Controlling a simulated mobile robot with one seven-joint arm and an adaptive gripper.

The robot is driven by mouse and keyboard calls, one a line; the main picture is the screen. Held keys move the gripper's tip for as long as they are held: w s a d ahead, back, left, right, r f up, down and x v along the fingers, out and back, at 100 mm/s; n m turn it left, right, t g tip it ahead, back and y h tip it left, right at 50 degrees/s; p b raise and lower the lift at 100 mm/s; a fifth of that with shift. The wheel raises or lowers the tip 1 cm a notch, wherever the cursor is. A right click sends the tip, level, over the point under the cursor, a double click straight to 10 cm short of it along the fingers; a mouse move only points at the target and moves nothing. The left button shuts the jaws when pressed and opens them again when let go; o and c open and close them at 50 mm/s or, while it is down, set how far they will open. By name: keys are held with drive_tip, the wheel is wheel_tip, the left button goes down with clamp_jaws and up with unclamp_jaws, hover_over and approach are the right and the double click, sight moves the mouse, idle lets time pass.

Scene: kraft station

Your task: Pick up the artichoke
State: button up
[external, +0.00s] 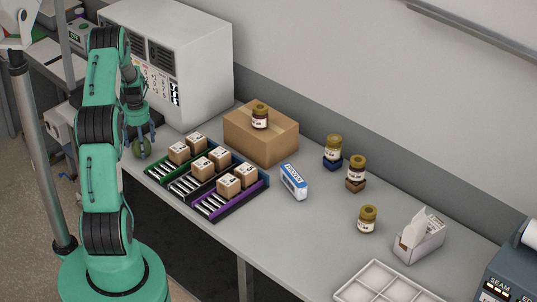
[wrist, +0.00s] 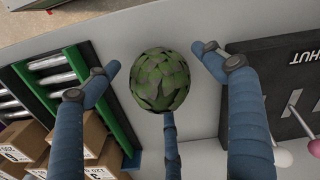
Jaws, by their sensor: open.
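A green artichoke (wrist: 160,80) with overlapping scales sits on the grey counter in the wrist view. In the external view the artichoke (external: 141,147) is at the counter's left end, beside the green-edged rack. My gripper (wrist: 160,62) is open, with blue fingers on the left and right of the artichoke and a third finger below it. Gaps show between the left and right fingertips and the artichoke. I cannot tell whether the lower finger touches it. In the external view my gripper (external: 141,138) is over the artichoke and partly hides it.
Roller racks with small boxes, one with a green side (wrist: 97,95), lie close to the left finger. A dark panel (wrist: 280,80) is close on the right. A white cabinet (external: 205,60) stands behind. A large carton (external: 255,140) and several jars stand farther right.

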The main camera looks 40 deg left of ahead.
drive_tip(key=c, duration=1.4)
drive_tip(key=shift+r, duration=0.1)
drive_tip(key=shift+r, duration=0.55)
wheel_tip(320, 180, up, 2)
drive_tip(key=shift+r, duration=0.1)
drive_tip(key=s+d+r, duration=0.1)
drive_tip(key=s+d, duration=1)
drive_tip(key=shift+d+r, duration=0.25)
